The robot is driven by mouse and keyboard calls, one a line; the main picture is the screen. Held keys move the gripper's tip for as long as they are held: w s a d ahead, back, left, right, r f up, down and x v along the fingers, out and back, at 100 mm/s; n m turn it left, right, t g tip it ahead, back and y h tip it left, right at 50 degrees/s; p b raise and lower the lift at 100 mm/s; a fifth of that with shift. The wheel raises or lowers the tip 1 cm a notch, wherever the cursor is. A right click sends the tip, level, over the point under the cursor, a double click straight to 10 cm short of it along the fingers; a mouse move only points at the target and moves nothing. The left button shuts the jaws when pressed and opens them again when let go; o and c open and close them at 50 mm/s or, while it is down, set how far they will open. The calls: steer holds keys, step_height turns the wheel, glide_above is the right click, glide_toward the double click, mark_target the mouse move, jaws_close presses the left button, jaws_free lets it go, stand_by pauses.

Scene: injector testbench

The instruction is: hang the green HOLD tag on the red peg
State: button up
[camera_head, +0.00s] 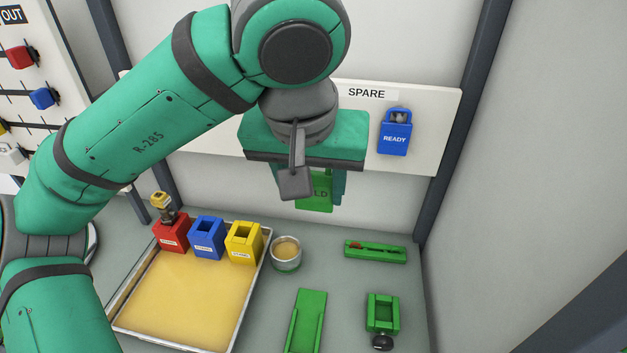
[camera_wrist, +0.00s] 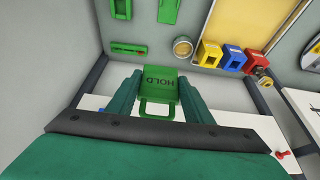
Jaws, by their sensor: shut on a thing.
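My gripper (camera_head: 310,186) is shut on the green HOLD tag (camera_head: 322,203), held in front of the white SPARE board (camera_head: 425,114) and clear of the bench. In the wrist view the tag (camera_wrist: 158,86) sits between the two fingers of my gripper (camera_wrist: 159,93), its handle loop towards the palm. The red peg (camera_wrist: 282,154) sticks out near the right end of the board in the wrist view, off to the side of the tag and apart from it. In the head view my arm hides the peg.
A blue READY tag (camera_head: 394,135) hangs on the board's right part. Below are a shallow tray (camera_head: 187,300), red (camera_head: 171,234), blue (camera_head: 206,238) and yellow (camera_head: 243,241) blocks, a round cup (camera_head: 286,253) and several green fixtures. A dark post (camera_head: 455,140) stands at right.

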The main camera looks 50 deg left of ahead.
steer(key=shift+s+d, duration=1)
steer(key=shift+s, duration=0.25)
stand_by(0.4)
